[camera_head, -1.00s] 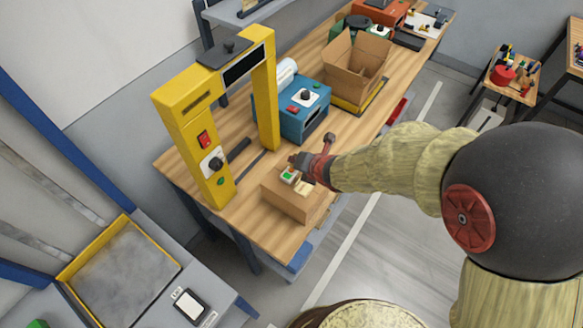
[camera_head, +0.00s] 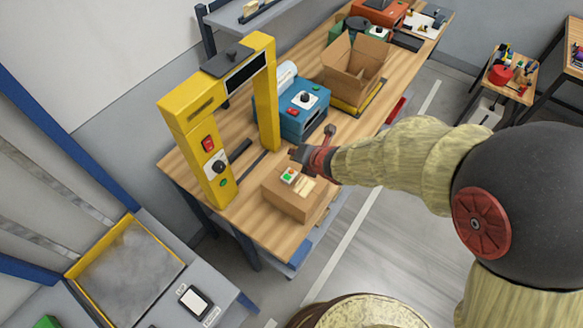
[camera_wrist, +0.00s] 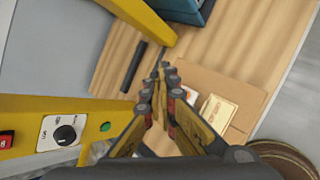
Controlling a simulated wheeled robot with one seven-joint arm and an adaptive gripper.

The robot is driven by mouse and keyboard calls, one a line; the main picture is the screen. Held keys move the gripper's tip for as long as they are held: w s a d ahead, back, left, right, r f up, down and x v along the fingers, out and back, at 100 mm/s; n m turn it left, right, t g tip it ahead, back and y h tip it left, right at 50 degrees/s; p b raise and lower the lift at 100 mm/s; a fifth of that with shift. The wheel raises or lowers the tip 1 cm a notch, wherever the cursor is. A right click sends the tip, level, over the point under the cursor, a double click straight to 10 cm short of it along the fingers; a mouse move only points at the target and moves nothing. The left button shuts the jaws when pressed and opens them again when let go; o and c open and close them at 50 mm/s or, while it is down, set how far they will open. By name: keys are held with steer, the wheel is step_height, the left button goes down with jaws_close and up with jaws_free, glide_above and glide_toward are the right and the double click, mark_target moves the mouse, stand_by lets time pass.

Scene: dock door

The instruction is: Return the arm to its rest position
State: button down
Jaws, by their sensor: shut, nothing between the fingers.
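My gripper (camera_head: 303,153) is above the wooden workbench, over the far side of a closed brown cardboard box (camera_head: 291,202). In the wrist view the fingers (camera_wrist: 165,78) are shut with nothing between them. The box has a small white label with green and red marks (camera_head: 289,175) and a tan label (camera_head: 306,187) on its top. In the wrist view the box (camera_wrist: 247,97) lies to the right of the fingers. The gripper looks apart from the box. My arm reaches in from the right.
A yellow arch-shaped machine (camera_head: 198,146) stands close left of my gripper. A blue device (camera_head: 301,118) and an open cardboard box (camera_head: 352,66) sit farther back on the bench (camera_head: 258,226). A yellow-rimmed tray (camera_head: 76,285) is at lower left.

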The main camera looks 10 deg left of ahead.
stand_by(0.8)
steer(key=d+f+m+h, duration=0.1)
steer(key=d+m, duration=0.1)
steer(key=s+d+f+m+h, duration=0.1)
steer(key=d+m, duration=0.1)
steer(key=m, duration=0.1)
steer(key=s+d+f+m+g+h, duration=0.1)
steer(key=d+f+m, duration=0.1)
steer(key=m, duration=0.1)
steer(key=shift+s+d, duration=0.1)
steer(key=shift+d, duration=0.25)
steer(key=s+d+r+m+h+b, duration=0.1)
steer(key=s+d+r+m+b, duration=0.4)
steer(key=s+d+r+m, duration=0.2)
steer(key=s+d+r+m+h+b, duration=0.2)
steer(key=s+d+r+m+b, duration=0.4)
steer(key=s+d+m, duration=0.6)
steer(key=d+r+m, duration=0.1)
steer(key=d+m, duration=0.3)
steer(key=m, duration=0.4)
steer(key=shift+s+d+m, duration=0.2)
steer(key=shift+d+m, duration=0.1)
